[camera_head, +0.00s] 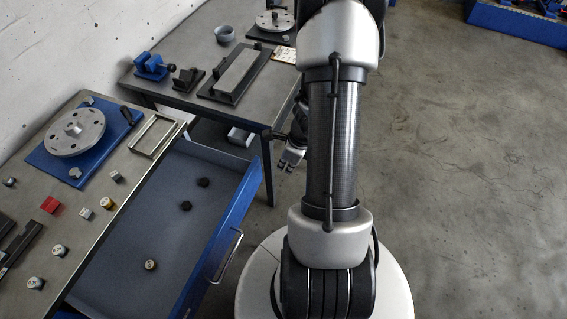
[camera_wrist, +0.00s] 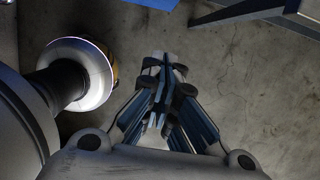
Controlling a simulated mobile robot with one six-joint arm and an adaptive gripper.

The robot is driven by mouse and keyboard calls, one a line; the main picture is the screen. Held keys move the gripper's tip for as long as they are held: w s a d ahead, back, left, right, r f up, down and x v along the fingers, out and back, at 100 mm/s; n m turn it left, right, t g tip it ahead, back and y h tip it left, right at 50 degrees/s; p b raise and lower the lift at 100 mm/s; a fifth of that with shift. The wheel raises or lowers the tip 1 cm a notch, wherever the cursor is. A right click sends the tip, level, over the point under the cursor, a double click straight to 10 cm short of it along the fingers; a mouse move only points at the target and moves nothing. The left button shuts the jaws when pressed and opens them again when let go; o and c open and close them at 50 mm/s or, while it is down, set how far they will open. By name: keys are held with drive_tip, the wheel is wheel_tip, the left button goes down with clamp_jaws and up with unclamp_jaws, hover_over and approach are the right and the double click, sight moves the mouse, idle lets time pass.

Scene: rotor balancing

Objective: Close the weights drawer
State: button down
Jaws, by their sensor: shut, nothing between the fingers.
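The weights drawer (camera_head: 165,236) is blue and stands pulled out from under the left workbench in the head view. My gripper (camera_head: 287,163) is to the right of the drawer's far front corner, apart from the handle, and partly beside my arm. In the wrist view my gripper (camera_wrist: 165,72) has its fingers together over bare floor, with nothing between them. The handle cannot be made out there.
A rotor disc (camera_head: 75,132) on a blue plate, an empty frame (camera_head: 153,136) and several small weights sit on the left workbench. The back table (camera_head: 190,96) bears a blue vise (camera_head: 150,66); its leg stands near my gripper.

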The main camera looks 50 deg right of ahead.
drive_tip(key=w+a+f+b, duration=0.2)
drive_tip(key=w+f, duration=0.3)
drive_tip(key=f, duration=0.1)
drive_tip(key=shift+w+f+b, duration=0.15)
drive_tip(key=shift+w+b, duration=0.05)
drive_tip(key=shift+b, duration=0.1)
